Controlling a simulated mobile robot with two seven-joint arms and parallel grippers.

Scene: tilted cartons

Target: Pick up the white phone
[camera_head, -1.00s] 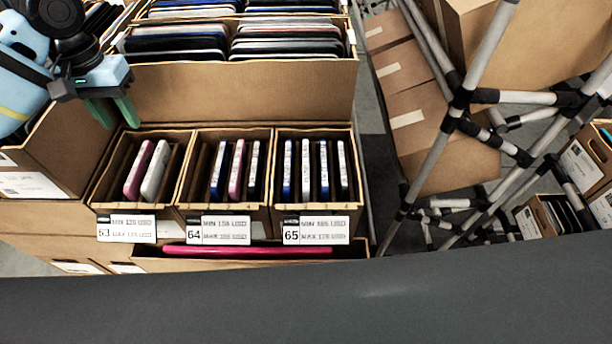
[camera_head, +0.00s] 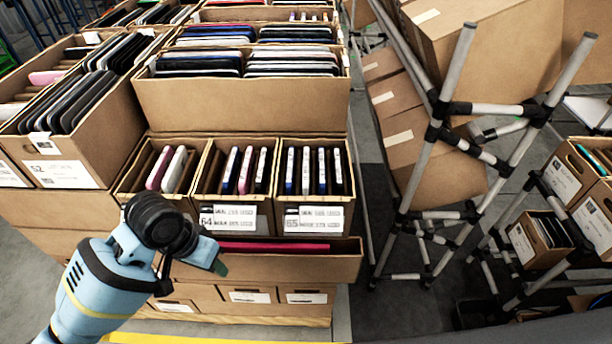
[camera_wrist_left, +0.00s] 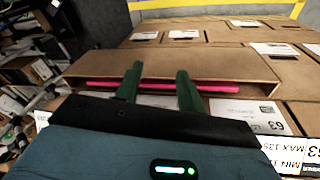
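The white phone (camera_head: 175,170) stands tilted in a small carton (camera_head: 128,187) at the left of the middle row, beside a pink phone (camera_head: 159,168). The phone's lower part is hidden by the carton front. My left gripper (camera_head: 217,264) is below and in front of that carton, apart from the phone. In the left wrist view its two green fingers (camera_wrist_left: 158,85) are spread with nothing held between them, facing a low carton (camera_wrist_left: 222,70) with a flat pink item (camera_wrist_left: 150,86). The white phone is not in the left wrist view. My right gripper is not in view.
Two neighbouring cartons, 64 (camera_head: 233,216) and 65 (camera_head: 314,218), hold several upright phones. Larger cartons of devices (camera_head: 240,104) stand behind. A grey pipe frame (camera_head: 430,150) stands at the right. Open floor (camera_head: 395,310) shows at the lower right.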

